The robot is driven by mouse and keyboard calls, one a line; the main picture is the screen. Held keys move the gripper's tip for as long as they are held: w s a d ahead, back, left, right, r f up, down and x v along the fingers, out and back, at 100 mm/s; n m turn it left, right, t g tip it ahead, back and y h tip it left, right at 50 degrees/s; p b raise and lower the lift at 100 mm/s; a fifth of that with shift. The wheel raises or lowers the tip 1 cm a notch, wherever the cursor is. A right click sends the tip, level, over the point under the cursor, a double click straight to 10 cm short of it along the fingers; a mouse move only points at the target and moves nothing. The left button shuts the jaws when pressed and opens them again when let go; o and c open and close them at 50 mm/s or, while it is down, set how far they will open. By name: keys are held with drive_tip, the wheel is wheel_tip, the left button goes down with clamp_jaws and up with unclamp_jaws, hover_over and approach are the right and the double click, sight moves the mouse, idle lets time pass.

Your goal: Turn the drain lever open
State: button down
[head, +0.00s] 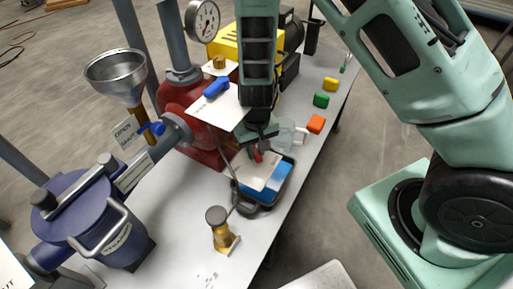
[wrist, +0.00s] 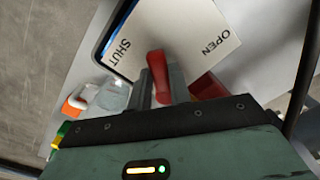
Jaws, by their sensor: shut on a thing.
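A red lever (wrist: 158,72) stands between the two fingers of my gripper (wrist: 160,88) in the wrist view, and the fingers are shut on it. A white card (wrist: 185,30) behind it reads SHUT on the left and OPEN on the right; the lever's end lies between the two words. In the head view my gripper (head: 262,138) is low over the bench, with a bit of red lever (head: 257,156) showing beneath it. The card (head: 262,173) lies by a black-rimmed tray with blue inside (head: 272,187). My gripper hides the lever's pivot.
A red pump body (head: 190,105) with a gauge (head: 202,20) stands behind left. A steel funnel (head: 116,77) and a blue vessel (head: 92,215) are at left. A brass fitting (head: 221,232) stands in front.

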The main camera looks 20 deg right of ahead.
drive_tip(key=shift+w+a+m+p, duration=0.25)
drive_tip(key=shift+a+m+p, duration=0.25)
drive_tip(key=shift+m+p, duration=1)
drive_tip(key=shift+w+a+m+p, duration=0.4)
drive_tip(key=shift+m+p, duration=0.45)
drive_tip(key=shift+m, duration=1.3)
drive_tip(key=shift+w+a+m+p, duration=0.15)
drive_tip(key=shift+a+m+p, duration=0.45)
drive_tip(key=shift+m+p, duration=0.9)
drive_tip(key=shift+m+b, duration=0.35)
drive_tip(key=shift+m, duration=0.1)
drive_tip(key=c, duration=1.3)
unclamp_jaws()
